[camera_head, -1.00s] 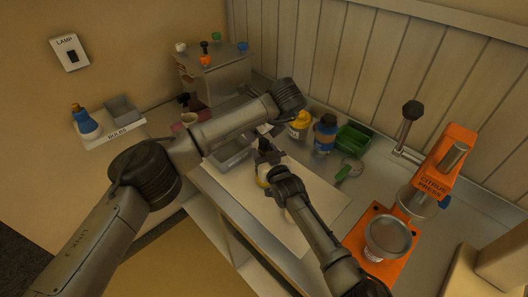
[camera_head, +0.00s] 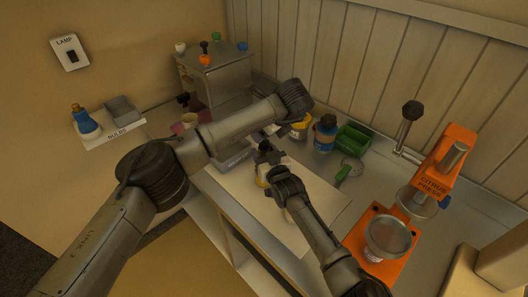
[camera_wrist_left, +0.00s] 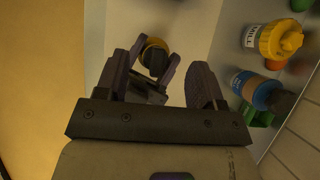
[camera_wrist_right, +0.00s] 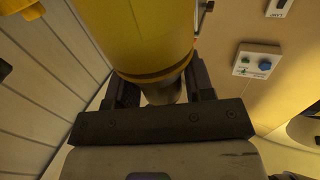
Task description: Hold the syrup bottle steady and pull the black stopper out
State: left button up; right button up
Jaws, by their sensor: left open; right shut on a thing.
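The amber syrup bottle (camera_head: 261,181) stands over the pale board, mostly covered by my right gripper (camera_head: 265,157) in the head view. My right gripper is shut on the bottle; its amber body (camera_wrist_right: 140,35) fills the top of the right wrist view. The black stopper (camera_wrist_left: 155,61) shows end-on, ringed by amber, in the left wrist view. My left gripper (camera_wrist_left: 162,80) is open and empty, with its fingers spread above the bottle and my right gripper. In the head view the left gripper is largely hidden behind its own wrist.
A yellow bottle (camera_head: 299,129), a blue bottle (camera_head: 325,134) and a green tray (camera_head: 354,138) stand behind the board (camera_head: 318,204). The orange citrus press (camera_head: 445,160) stands at the right. A metal box (camera_head: 215,78) with several coloured knobs is at the back left.

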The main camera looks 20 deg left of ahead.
pick_arm(q)
jog(key=shift+f, duration=0.15)
pick_arm(e)
jog(key=shift+d+f, duration=0.15)
jog(key=shift+f, duration=0.2)
pick_arm(q)
jog(key=shift+f, duration=0.95)
jog(key=shift+c, duration=0.2)
grip_shut()
jog(key=shift+r, duration=0.75)
